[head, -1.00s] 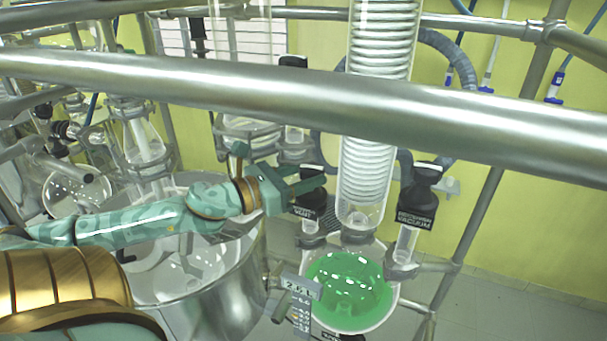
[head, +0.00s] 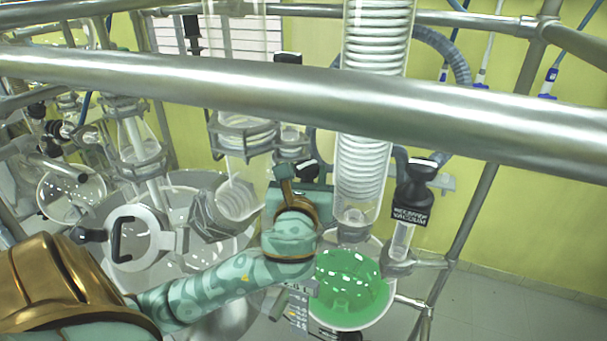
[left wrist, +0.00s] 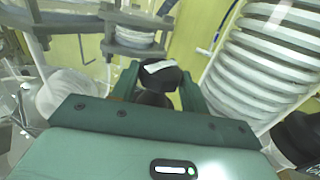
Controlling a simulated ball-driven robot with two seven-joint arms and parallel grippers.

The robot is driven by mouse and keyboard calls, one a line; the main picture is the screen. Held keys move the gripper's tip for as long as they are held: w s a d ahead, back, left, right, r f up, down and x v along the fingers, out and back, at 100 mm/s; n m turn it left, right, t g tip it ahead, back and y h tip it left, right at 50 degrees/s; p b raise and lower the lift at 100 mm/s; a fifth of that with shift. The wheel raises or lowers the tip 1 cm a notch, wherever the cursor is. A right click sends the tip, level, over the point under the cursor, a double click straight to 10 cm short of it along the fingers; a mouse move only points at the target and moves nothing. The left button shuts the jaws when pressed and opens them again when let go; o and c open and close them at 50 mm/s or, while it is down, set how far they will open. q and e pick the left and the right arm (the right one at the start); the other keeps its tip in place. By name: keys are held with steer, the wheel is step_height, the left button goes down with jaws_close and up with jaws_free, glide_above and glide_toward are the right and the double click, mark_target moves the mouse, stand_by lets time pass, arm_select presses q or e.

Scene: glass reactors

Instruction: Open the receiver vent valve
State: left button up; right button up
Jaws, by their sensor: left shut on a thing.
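The receiver vent valve has a black knob with a white mark on top. In the left wrist view the knob (left wrist: 155,75) sits between the fingers of my left gripper (left wrist: 157,82), which is shut on it. In the head view my left gripper (head: 305,180) is at the valve, left of the coiled glass condenser, and its hand covers most of the valve and its label. Only a bit of the knob (head: 308,168) shows there. The receiver flask (head: 348,285) with green liquid hangs below the condenser. My right gripper is not in view.
The glass condenser (head: 370,120) stands close to the right of my gripper. The receiver vacuum valve (head: 415,195) stands further right. A thick steel rail (head: 250,90) crosses in front. A large glass vessel (head: 190,260) lies behind my left forearm.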

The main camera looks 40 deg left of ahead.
arm_select(q)
steer(key=shift+w+d+n+g+y, duration=0.1)
steer(key=shift+n+g+y, duration=0.85)
steer(key=shift+y, duration=0.25)
steer(key=o, duration=1)
